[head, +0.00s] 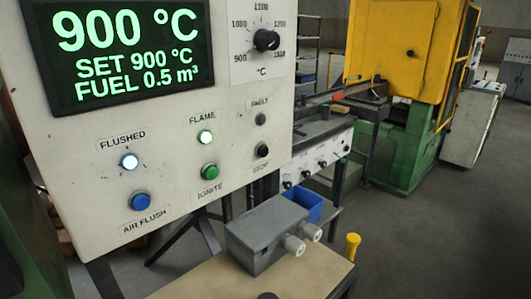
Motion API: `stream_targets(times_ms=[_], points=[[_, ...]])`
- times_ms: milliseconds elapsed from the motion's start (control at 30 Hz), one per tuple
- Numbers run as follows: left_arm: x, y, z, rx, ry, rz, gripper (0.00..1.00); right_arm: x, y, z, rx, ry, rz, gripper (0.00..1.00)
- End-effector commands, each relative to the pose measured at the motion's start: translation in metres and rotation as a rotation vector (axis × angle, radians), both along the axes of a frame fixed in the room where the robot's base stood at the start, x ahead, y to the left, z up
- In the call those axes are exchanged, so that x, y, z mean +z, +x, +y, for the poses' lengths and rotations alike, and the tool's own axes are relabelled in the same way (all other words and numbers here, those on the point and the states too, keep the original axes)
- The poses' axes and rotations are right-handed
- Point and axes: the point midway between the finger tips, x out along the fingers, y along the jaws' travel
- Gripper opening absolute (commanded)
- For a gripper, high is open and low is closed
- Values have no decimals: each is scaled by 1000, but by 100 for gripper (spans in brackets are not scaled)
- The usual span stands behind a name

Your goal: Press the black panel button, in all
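The black button (262,151) sits on the light control panel (75,165), above the label STOP and below the dark FAULT lamp (260,119). Nothing covers the button. To its left are the green IGNITE button (209,171) and the blue AIR FLUSH button (140,201). The FLAME lamp (205,137) and the FLUSHED lamp (129,161) are lit white. The display (125,50) reads 900 °C, SET 900 °C, FUEL 0.5 m³. A black temperature knob (266,40) is at the upper right of the panel. Neither of my grippers is in view.
Below the panel, a grey box (262,232) with two white round ends stands on a tan tabletop (200,278). A blue bin (308,203) is behind it, a yellow handle (351,246) to the right. A yellow and green machine (395,50) stands behind. Floor at right is clear.

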Motion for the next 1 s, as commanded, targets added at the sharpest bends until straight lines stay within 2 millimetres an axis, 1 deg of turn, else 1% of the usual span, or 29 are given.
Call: stream_targets(times_ms=[67, 400, 1000], points=[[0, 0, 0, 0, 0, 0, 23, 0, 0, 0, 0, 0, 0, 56], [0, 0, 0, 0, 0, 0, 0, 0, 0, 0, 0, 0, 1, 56], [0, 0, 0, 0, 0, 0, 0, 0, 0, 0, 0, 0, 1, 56]])
